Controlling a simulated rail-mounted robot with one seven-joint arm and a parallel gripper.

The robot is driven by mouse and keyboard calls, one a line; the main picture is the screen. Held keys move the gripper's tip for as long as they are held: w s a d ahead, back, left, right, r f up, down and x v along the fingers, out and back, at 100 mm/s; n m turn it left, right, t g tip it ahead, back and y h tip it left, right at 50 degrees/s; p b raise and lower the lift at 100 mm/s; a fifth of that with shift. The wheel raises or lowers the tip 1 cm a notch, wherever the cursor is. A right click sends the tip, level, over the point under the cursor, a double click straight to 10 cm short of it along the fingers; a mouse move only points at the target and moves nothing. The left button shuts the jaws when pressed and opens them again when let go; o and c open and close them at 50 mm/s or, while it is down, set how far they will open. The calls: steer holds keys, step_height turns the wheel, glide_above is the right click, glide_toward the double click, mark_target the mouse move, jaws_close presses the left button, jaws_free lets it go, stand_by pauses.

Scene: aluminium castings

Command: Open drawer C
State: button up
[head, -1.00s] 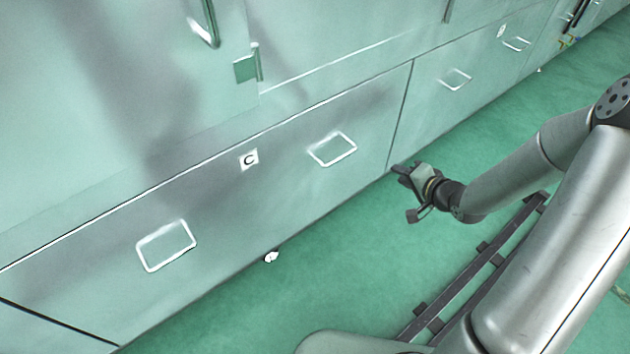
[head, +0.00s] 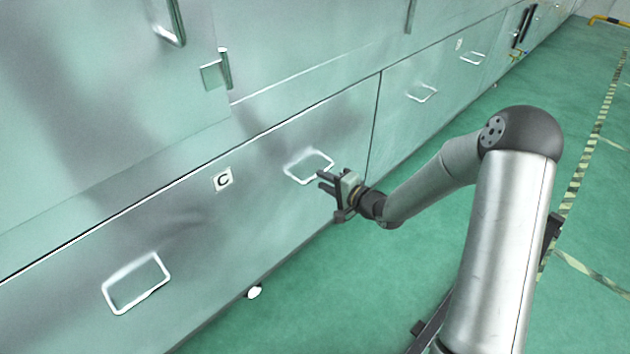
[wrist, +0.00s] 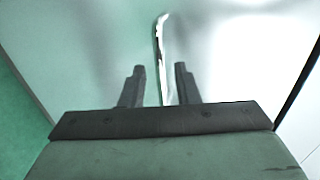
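Drawer C (head: 215,240) is a wide metal front marked with a white C label (head: 223,179). It appears closed, flush with the cabinet. It has a left handle (head: 136,284) and a right handle (head: 308,167), both pale rectangular loops. My gripper (head: 322,181) is at the lower right of the right handle in the head view. In the wrist view my gripper (wrist: 159,85) is open, with one dark finger on each side of the bright handle bar (wrist: 162,50). The bar lies between the fingers, with gaps on both sides. Whether the fingers reach fully past it is unclear.
Another drawer with a similar handle (head: 422,93) adjoins on the right. A cabinet door with a handle (head: 170,20) is above left. A small white foot or caster (head: 254,292) shows under drawer C. The green floor (head: 330,290) in front is clear.

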mark_target(315, 177)
steer(key=shift+b+x, duration=0.4)
steer(key=shift+x, duration=1.75)
jaws_close()
steer(key=f+p+v, duration=0.2)
steer(key=p+v, duration=0.1)
steer(key=v, duration=0.7)
steer(key=f+p+v, duration=0.2)
steer(key=p+v, duration=0.2)
steer(key=v, duration=0.6)
steer(key=s+f+p+v, duration=0.1)
steer(key=p+v, duration=0.3)
steer(key=v, duration=0.7)
steer(key=shift+d+f, duration=0.45)
steer(key=shift+f, duration=0.3)
steer(key=shift+s, duration=0.1)
